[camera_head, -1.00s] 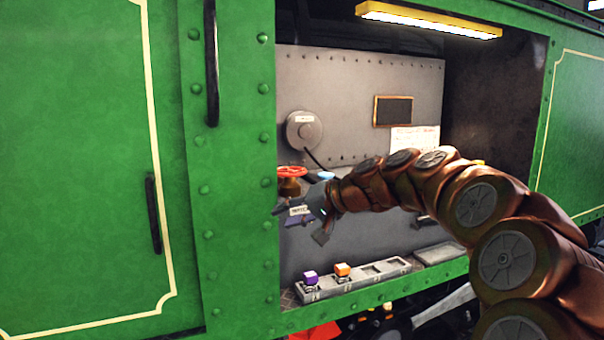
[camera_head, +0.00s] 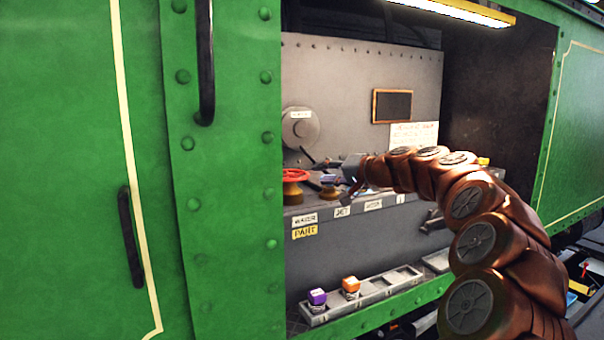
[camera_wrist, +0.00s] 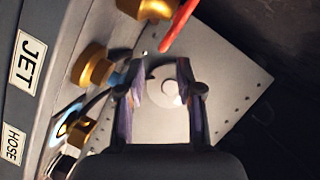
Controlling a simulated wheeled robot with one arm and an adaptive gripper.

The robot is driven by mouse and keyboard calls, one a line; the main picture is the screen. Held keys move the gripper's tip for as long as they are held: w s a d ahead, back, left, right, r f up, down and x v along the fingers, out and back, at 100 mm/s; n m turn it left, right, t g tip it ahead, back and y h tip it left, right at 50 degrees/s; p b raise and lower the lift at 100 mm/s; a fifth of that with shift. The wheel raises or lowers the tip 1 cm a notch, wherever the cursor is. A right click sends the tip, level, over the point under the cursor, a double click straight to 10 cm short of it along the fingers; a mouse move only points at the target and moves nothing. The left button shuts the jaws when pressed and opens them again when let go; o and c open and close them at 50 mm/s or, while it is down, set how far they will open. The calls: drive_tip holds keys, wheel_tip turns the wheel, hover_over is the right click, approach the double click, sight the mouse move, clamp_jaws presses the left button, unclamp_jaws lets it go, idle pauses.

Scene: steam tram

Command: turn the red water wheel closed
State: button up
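The red water wheel (camera_head: 294,175) sits on a brass base at the left end of the console, above a plate reading WATER (camera_head: 304,220) and a yellow PART plate (camera_head: 305,232). In the wrist view a red edge (camera_wrist: 180,25), seemingly the wheel's rim, crosses the top beside a brass base. My gripper (camera_head: 346,189) is to the right of the wheel, apart from it, close to the JET valve (camera_head: 329,191). In the wrist view my gripper (camera_wrist: 163,85) is open, with nothing between its fingers. The wheel is mostly outside the wrist view.
More brass valve parts stand by the JET (camera_wrist: 27,62) and HOSE (camera_wrist: 13,143) plates. A round grey gauge (camera_head: 300,128) is on the back panel. A tray (camera_head: 375,291) with purple and orange blocks lies below. The green cab wall (camera_head: 225,200) borders the opening at left.

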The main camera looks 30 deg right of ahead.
sight(305, 174)
drive_tip(key=x, duration=0.7)
drive_tip(key=shift+s+a+p, duration=0.15)
drive_tip(key=shift+a+p, duration=0.15)
drive_tip(key=shift+p, duration=0.1)
clamp_jaws()
drive_tip(key=shift+f, duration=0.1)
